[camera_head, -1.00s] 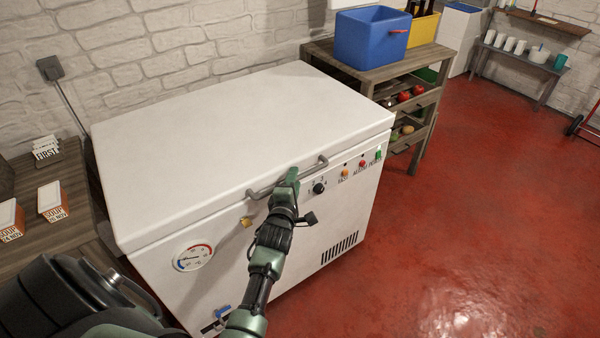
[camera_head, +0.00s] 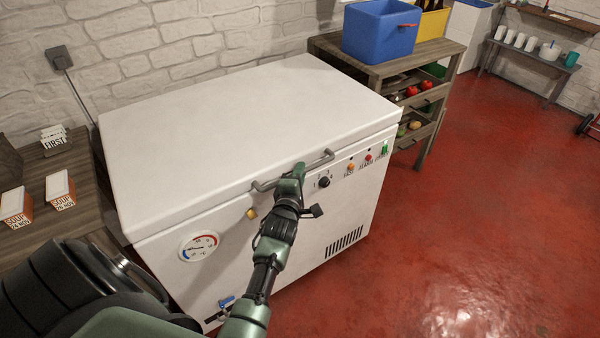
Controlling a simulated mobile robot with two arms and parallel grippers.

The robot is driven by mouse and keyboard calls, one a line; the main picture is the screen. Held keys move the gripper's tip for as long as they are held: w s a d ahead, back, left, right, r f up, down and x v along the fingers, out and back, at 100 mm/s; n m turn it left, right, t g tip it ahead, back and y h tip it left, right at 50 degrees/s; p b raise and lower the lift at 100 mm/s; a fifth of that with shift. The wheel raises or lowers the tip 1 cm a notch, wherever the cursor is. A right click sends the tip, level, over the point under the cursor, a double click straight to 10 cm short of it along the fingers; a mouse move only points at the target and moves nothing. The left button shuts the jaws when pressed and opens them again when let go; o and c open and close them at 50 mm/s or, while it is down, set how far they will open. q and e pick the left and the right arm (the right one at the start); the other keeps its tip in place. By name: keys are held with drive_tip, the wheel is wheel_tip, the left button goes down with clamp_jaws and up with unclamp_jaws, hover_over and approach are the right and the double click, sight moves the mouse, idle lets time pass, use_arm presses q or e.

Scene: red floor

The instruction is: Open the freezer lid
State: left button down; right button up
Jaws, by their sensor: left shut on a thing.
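The white chest freezer (camera_head: 300,235) stands against the brick wall. Its lid (camera_head: 240,125) is flat, and only a thin, even seam shows along its front edge. The grey bar handle (camera_head: 318,160) is on the front edge of the lid. My left gripper (camera_head: 297,172) is at the middle of the handle, shut on it, and its fingers hide part of the bar. My right gripper is not in the view.
A wooden shelf unit (camera_head: 405,68) with a blue bin (camera_head: 380,33) stands close to the freezer's right. A wooden table (camera_head: 80,205) with soup cartons (camera_head: 60,190) is at the left. The red floor (camera_head: 480,230) is clear at the right.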

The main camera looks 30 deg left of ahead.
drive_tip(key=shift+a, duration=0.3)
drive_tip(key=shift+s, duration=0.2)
use_arm(q)
drive_tip(key=shift+r, duration=0.2)
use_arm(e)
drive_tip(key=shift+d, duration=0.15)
